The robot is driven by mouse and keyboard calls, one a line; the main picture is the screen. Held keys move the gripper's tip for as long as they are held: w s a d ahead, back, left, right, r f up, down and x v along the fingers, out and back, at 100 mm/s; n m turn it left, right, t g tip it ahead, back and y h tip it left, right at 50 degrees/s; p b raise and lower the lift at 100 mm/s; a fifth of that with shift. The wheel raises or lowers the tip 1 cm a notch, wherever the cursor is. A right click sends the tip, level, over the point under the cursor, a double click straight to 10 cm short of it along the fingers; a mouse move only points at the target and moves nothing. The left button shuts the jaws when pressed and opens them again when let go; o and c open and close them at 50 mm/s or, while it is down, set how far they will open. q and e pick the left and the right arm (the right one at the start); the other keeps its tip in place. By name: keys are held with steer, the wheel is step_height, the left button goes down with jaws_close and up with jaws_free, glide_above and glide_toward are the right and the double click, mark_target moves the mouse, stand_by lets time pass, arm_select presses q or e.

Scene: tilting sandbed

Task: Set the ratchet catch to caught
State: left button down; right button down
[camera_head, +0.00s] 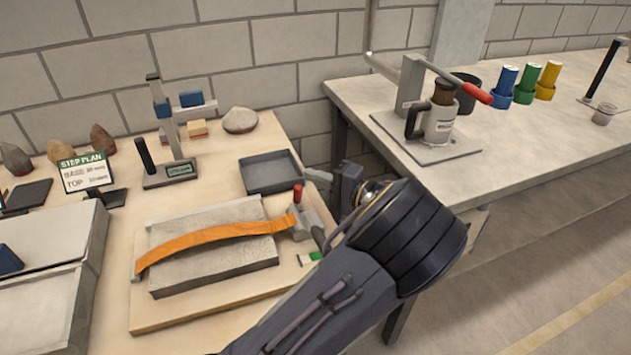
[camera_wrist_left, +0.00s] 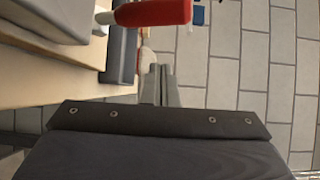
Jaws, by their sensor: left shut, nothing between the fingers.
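The ratchet (camera_head: 303,222) is a small grey metal block at the right end of an orange strap (camera_head: 200,236), which runs over a grey slab on a wooden board. A short red-tipped lever (camera_head: 298,194) stands up from it, and a grey handle points toward the front right. A red handle (camera_wrist_left: 153,12) shows large at the top of the left wrist view. My left gripper (camera_head: 318,178) is shut and empty, just right of and beyond the red tip, apparently apart from it. Its fingers (camera_wrist_left: 160,78) are together in the left wrist view. The catch's setting is too small to read.
A grey tray (camera_head: 270,172) lies behind the ratchet. A small green-and-white label (camera_head: 310,258) sits in front of it. A stand (camera_head: 170,140) with a black handle is at the back left. A gap separates this table from the right table (camera_head: 540,140).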

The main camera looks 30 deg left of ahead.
arm_select(q)
steer(key=d+f, duration=0.2)
steer(key=d, duration=0.7)
steer(key=shift+s+d+f, duration=0.2)
steer(key=shift+s+d, duration=0.15)
steer(key=shift+d, duration=0.05)
steer(key=shift+d, duration=0.1)
